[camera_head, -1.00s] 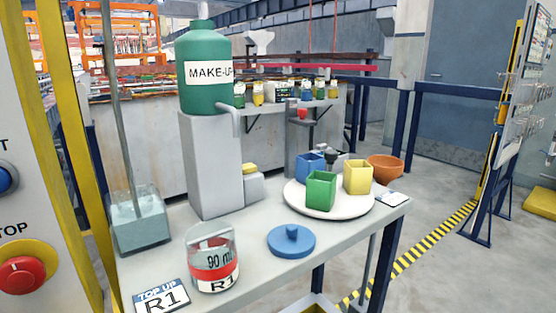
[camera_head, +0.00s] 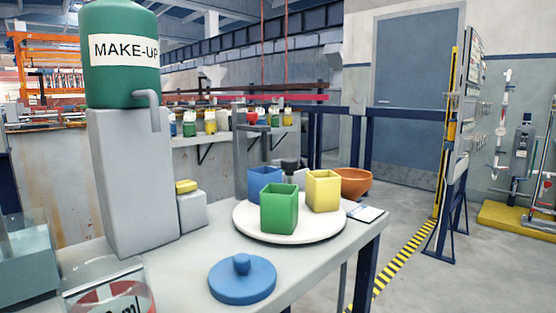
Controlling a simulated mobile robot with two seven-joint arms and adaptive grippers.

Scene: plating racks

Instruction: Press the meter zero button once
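No button marked as a meter zero button can be made out. A yellow block (camera_head: 186,186) sits on top of a small grey box (camera_head: 193,211) beside the tall grey pedestal (camera_head: 135,185). A dark-topped device (camera_head: 290,166) stands behind the cups and is mostly hidden; I cannot tell whether it is the meter. A grey stand (camera_head: 241,150) with a small red part (camera_head: 252,118) rises behind them. Neither of my grippers is in view.
The bench (camera_head: 190,285) holds a white round plate (camera_head: 310,232) with green (camera_head: 279,210), yellow (camera_head: 323,191) and blue (camera_head: 263,182) cups. A blue lid (camera_head: 242,279), a cut-off beaker (camera_head: 105,290) and an orange bowl (camera_head: 353,182) are near.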

